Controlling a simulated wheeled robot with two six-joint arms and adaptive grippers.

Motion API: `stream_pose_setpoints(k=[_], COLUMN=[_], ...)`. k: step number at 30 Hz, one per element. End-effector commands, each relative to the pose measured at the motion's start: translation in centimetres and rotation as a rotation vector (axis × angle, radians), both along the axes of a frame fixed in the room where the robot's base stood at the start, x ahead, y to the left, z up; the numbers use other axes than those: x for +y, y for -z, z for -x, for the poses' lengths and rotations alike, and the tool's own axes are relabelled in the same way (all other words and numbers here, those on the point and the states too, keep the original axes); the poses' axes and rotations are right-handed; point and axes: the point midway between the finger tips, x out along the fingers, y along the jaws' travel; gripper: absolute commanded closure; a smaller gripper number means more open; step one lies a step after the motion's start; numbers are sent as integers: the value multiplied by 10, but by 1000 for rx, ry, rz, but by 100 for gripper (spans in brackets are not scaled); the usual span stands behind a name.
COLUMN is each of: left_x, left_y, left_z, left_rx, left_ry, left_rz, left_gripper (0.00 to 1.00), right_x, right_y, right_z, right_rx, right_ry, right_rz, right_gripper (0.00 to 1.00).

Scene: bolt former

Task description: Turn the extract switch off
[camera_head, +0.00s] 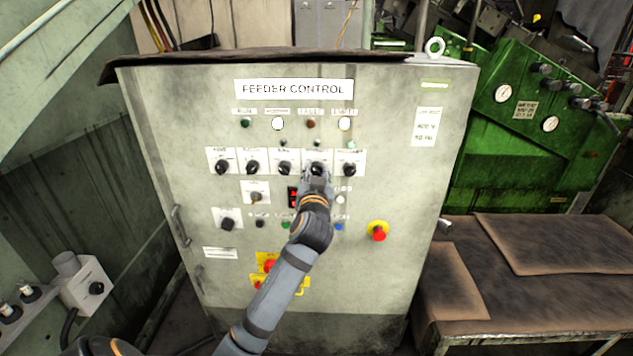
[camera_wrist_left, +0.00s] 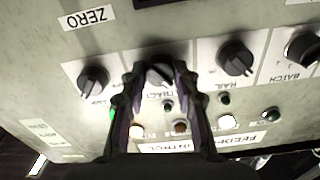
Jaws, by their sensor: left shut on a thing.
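The extract switch (camera_head: 317,168) is a black rotary knob on a white plate, in the upper knob row of the FEEDER CONTROL panel (camera_head: 385,120). My left gripper (camera_head: 316,177) is at this knob and covers part of it. In the left wrist view, where the panel's lettering is upside down, the extract switch (camera_wrist_left: 160,74) sits between the two fingertips of my left gripper (camera_wrist_left: 158,82). The fingers are shut on the knob. Its label is partly hidden behind them, with "TRACT" readable. The knob's exact turn angle is hard to tell. My right gripper is not in view.
Similar knobs flank the switch, including a rail knob (camera_wrist_left: 236,58) and another knob (camera_wrist_left: 93,80). Lamps (camera_head: 278,123) sit above. A red emergency button (camera_head: 378,233) is at lower right. Green machinery (camera_head: 520,120) and a bench (camera_head: 550,245) stand right of the cabinet.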

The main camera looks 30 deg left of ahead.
Motion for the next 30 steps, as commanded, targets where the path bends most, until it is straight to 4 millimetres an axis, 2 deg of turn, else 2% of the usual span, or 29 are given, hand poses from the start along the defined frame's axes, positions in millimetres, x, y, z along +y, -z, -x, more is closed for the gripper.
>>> stream_pose_setpoints(k=[9, 27, 28, 30], left_x=[0, 0, 0, 0], left_y=[1, -1, -1, -1], left_z=[0, 0, 0, 0], left_rx=[-70, -88, -88, -88], left_ry=[0, 0, 0, 0], left_rz=[112, 142, 142, 142], left_gripper=[100, 100, 67, 58], right_x=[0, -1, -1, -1], right_y=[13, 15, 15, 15], right_z=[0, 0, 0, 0], right_rx=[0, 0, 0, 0], right_ry=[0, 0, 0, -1], right_rz=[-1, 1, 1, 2], right_gripper=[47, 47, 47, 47])
